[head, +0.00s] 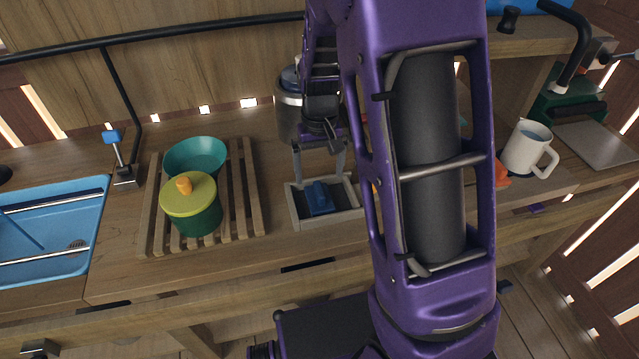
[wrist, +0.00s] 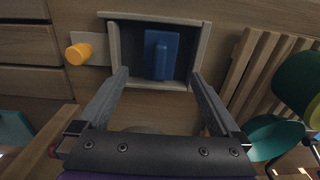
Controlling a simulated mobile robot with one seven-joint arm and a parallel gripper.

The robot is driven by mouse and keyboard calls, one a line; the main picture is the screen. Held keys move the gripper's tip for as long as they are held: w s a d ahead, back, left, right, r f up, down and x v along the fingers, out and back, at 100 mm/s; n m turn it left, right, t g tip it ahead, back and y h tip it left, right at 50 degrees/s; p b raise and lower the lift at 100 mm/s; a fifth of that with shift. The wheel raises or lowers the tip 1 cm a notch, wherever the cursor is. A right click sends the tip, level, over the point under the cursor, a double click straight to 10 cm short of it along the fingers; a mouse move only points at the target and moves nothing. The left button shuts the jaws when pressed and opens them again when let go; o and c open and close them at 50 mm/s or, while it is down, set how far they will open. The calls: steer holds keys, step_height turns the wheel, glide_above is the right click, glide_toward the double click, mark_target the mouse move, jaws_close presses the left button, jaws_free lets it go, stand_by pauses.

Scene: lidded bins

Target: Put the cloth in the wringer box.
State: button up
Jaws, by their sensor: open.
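A small blue piece, which looks like the cloth (head: 319,197), lies inside a shallow grey-rimmed box with a dark inside, which looks like the wringer box (head: 296,212). In the wrist view, the blue cloth (wrist: 161,55) sits near the middle of the box (wrist: 150,17), with a raised ridge on it. My gripper (head: 319,172) is open and empty above the box, fingers pointing down. In the wrist view, my gripper (wrist: 160,76) has its fingertips apart at the near side of the box, with nothing between them.
An orange knob (wrist: 78,54) sticks out beside the box. A wooden slatted rack (head: 249,190) holds a yellow-lidded green pot (head: 193,208) and a teal bowl (head: 195,157). A blue sink (head: 45,235) is left; a white mug (head: 526,148) stands right. A metal canister (head: 287,115) stands behind.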

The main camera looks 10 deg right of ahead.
mark_target(319, 189)
steer(key=shift+r, duration=1.95)
